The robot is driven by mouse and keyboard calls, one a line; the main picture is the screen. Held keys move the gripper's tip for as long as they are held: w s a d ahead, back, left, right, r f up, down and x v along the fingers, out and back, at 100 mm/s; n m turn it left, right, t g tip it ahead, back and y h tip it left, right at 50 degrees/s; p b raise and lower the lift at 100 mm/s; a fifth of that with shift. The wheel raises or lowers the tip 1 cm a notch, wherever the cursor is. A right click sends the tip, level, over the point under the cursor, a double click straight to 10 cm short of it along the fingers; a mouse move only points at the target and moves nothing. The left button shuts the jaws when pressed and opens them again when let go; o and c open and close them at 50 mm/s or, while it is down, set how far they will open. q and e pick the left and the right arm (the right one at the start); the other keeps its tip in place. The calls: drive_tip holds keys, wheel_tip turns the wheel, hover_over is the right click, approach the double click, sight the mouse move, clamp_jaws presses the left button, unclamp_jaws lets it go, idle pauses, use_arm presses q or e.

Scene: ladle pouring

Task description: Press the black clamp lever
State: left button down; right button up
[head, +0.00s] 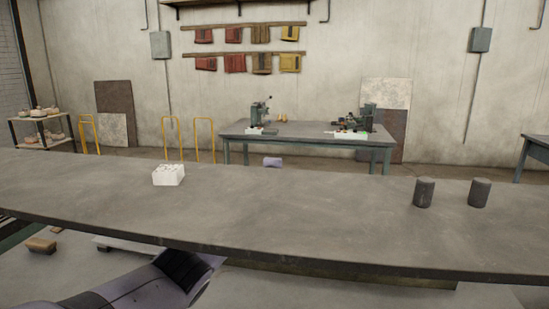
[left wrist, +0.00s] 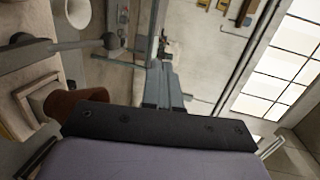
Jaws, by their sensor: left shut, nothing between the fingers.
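I cannot make out a black clamp lever for certain in either view. In the left wrist view my left gripper (left wrist: 166,66) is shut and empty, its two grey-blue fingers together beyond the dark mounting plate. A dark bar with a rounded knob (left wrist: 110,41) shows left of the fingers, apart from them in the picture; I cannot tell what it is. The head view shows part of my arm at the bottom, but neither gripper.
A long grey table (head: 290,220) crosses the head view. It bears a white block (head: 168,177), a dark cylinder (head: 424,194) and a second dark cylinder (head: 479,194). Its middle is clear. A back workbench (head: 300,131) carries machines. A brown rounded object (left wrist: 75,103) is near my left gripper's base.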

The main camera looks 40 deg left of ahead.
use_arm(q)
drive_tip(key=s+d+r, duration=0.2)
drive_tip(key=s+r, duration=0.1)
drive_tip(key=r, duration=0.3)
drive_tip(key=shift+d, duration=0.25)
drive_tip(key=shift+s, duration=0.1)
idle(0.4)
